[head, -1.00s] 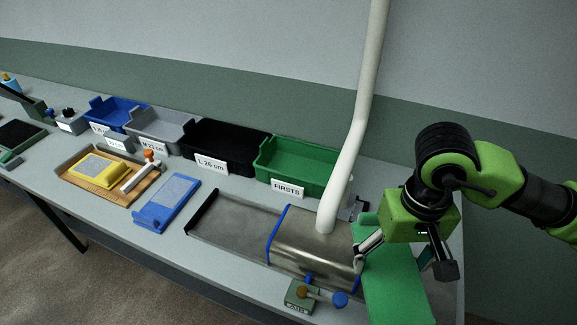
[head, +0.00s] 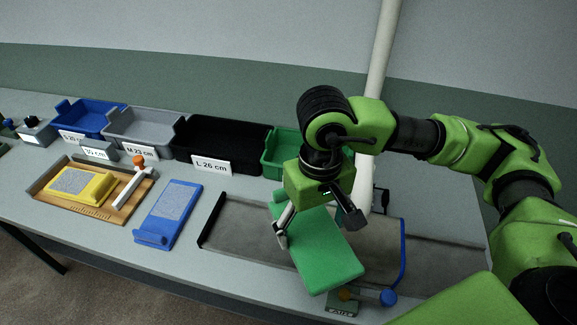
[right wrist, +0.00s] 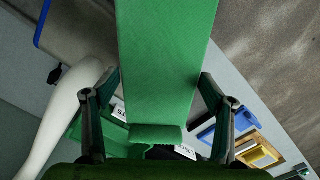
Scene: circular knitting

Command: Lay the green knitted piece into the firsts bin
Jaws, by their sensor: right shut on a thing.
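The green knitted piece (head: 328,255) is a long flat panel. My right gripper (head: 316,222) is shut on it and holds it tilted over the metal bed. In the right wrist view the piece (right wrist: 165,65) runs between the two fingers, with a folded or rolled end near the palm. The green firsts bin (head: 279,152) stands at the back, behind and left of the gripper. My right arm covers much of it, and its label is hidden in the head view. Part of a white label shows beside green in the wrist view. My left gripper is not in view.
Black (head: 222,145), grey (head: 143,125) and blue (head: 90,118) bins stand left of the firsts bin. A white pipe (head: 383,90) rises just right of it. A blue-framed metal bed (head: 245,230) lies below. A blue block (head: 168,213) and a wooden board (head: 125,205) lie left.

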